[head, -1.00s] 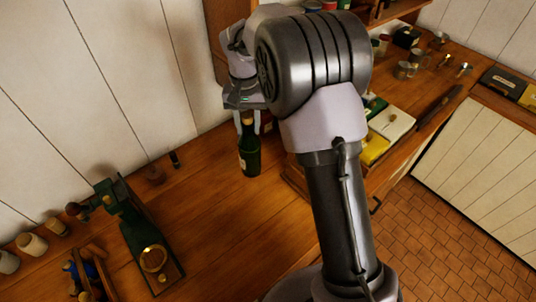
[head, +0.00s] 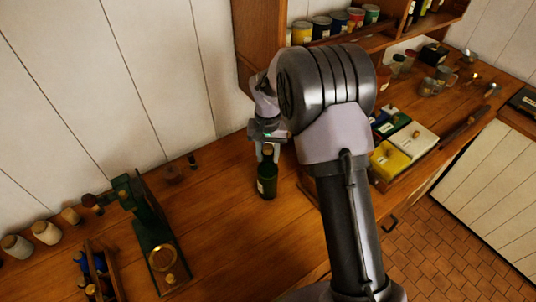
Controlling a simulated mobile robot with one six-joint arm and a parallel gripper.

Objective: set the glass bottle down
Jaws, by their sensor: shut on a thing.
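My gripper (head: 268,156) points down from above and is shut on the bottle's neck. The bottle's base is at or just above the counter top; I cannot tell whether it touches. My arm's upper links hide part of the counter to the right of the bottle.
A green brass-fitted device (head: 150,235) stands to the left, with a wooden caddy (head: 100,275) and pale jars (head: 46,232) beyond. A tray with yellow (head: 390,160) and white boxes lies right of my arm. Shelves (head: 345,42) hold tins behind.

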